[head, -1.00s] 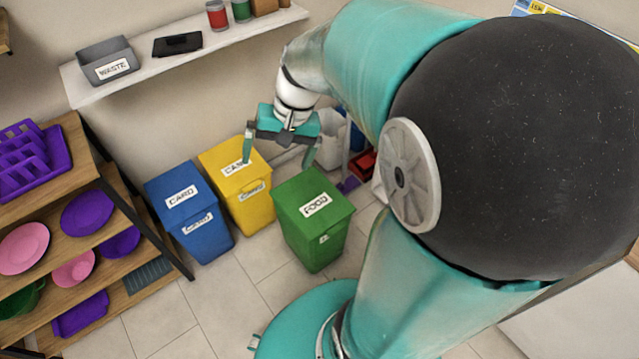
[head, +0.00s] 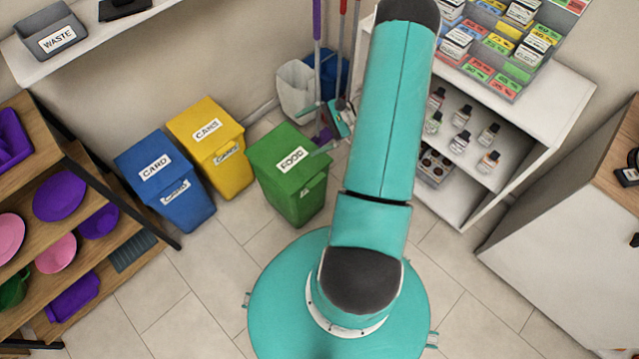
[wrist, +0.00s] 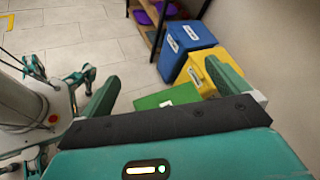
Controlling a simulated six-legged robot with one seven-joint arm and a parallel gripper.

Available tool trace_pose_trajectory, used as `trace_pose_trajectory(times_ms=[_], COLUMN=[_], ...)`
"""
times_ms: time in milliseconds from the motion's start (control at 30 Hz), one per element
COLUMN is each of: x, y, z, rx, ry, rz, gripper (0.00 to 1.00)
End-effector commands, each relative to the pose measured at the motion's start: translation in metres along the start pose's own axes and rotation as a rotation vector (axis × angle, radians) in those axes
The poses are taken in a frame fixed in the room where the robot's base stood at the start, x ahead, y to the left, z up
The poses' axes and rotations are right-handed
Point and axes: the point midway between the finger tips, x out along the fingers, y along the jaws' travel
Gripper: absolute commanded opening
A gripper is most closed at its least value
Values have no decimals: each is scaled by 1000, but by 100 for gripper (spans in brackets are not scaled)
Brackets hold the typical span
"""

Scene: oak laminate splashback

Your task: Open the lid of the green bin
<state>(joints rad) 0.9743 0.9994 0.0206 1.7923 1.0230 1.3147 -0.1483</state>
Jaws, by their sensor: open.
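The green bin (head: 303,200) stands on the tiled floor with its lid (head: 284,158), labelled FOOD, shut. In the wrist view part of its green top (wrist: 168,97) shows between my fingers; the rest is hidden behind my gripper body. My gripper (head: 317,129) is at the bin's back right in the head view, partly hidden by my arm. In the wrist view my gripper (wrist: 163,74) has its fingers wide apart with nothing between them. I cannot tell whether a finger touches the lid.
The yellow bin (head: 222,170) and blue bin (head: 188,205) stand left of the green bin. A white bin (head: 296,88) and mop handles (head: 317,50) are behind it. A white shelf unit (head: 530,150) stands right. Floor (head: 215,290) in front is clear.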

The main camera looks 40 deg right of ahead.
Motion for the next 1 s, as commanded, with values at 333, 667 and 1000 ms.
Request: trace_pose_trajectory(times_ms=[333,667,1000], x=[-7,12,38], y=[90,198,263], z=[-117,-196,-227], rx=[288,520,640], ry=[-81,-122,-125], rz=[-409,-822,-1077], gripper=[100,100,100])
